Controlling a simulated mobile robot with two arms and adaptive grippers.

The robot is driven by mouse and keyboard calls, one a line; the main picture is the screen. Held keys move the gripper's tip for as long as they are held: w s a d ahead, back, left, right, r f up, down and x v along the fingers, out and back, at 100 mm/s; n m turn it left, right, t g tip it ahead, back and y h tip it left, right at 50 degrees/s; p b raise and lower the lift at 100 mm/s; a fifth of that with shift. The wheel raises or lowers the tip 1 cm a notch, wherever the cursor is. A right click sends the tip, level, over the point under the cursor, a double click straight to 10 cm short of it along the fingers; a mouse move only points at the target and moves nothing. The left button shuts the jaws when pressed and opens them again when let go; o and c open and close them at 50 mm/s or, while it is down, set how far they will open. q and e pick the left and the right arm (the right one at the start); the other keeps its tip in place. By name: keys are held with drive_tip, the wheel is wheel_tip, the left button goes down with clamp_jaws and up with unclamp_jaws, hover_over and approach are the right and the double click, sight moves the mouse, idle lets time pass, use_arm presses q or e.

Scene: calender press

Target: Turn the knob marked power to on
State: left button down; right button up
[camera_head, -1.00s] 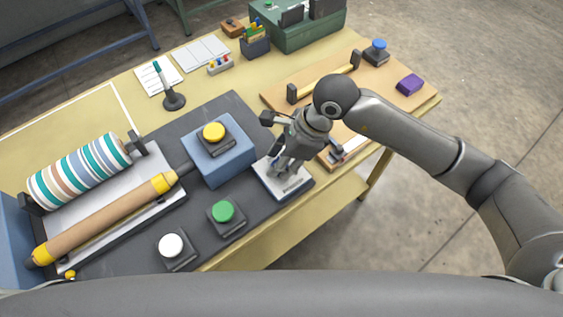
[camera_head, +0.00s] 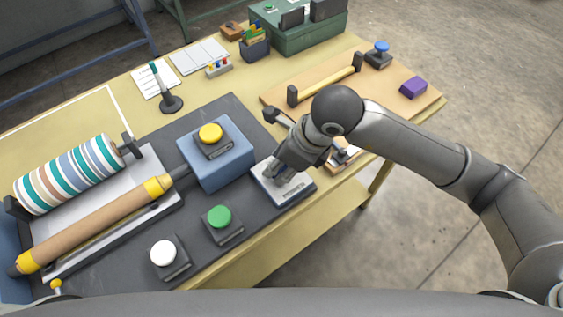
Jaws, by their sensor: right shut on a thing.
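The power panel (camera_head: 299,192) is a pale plate on the dark mat, right of the blue box with the yellow button. Its knob is mostly hidden under my right gripper. My right gripper (camera_head: 280,172) comes down over the panel from the upper right and is shut on the knob. The knob's pointer and its setting cannot be made out, and the lettering on the plate is too small to read now. My left gripper is not in view.
A blue box (camera_head: 224,168) with a yellow button stands close left of my gripper. A green button (camera_head: 220,216) and a white button (camera_head: 163,253) lie nearer. The press roller (camera_head: 95,225) is at left. A wooden board (camera_head: 385,85) lies at right.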

drive_tip(key=shift+r, duration=0.1)
drive_tip(key=o, duration=1)
drive_tip(key=v, duration=1.2)
